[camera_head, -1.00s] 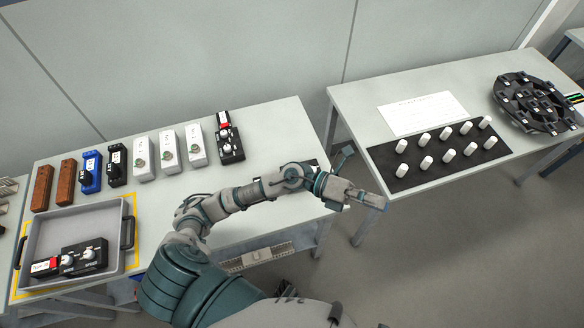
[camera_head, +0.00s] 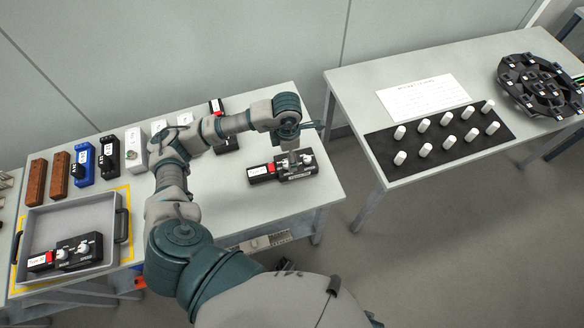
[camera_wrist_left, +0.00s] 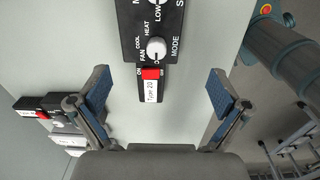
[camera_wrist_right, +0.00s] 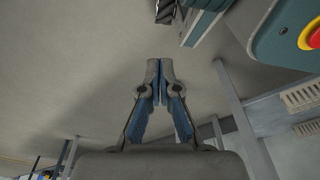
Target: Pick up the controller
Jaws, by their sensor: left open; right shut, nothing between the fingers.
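A black controller (camera_head: 297,168) with a red and white label and white knobs lies on the near right part of the left table. It also shows in the left wrist view (camera_wrist_left: 150,20), where its knob, mode lettering and white label are visible. My left gripper (camera_head: 292,156) is over this controller, pointing down. In the left wrist view the left gripper (camera_wrist_left: 158,88) is open, its fingers wide apart with the label end between them in the picture; I cannot tell the height gap. My right gripper (camera_wrist_right: 160,68) is shut and empty, away from the table.
A grey tray (camera_head: 36,222) at the left holds another black controller (camera_head: 78,249). Brown, blue, black and white modules (camera_head: 134,150) stand in a row at the back, partly behind my arm. A second table (camera_head: 345,93) holds white pegs on a black mat (camera_head: 400,178).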

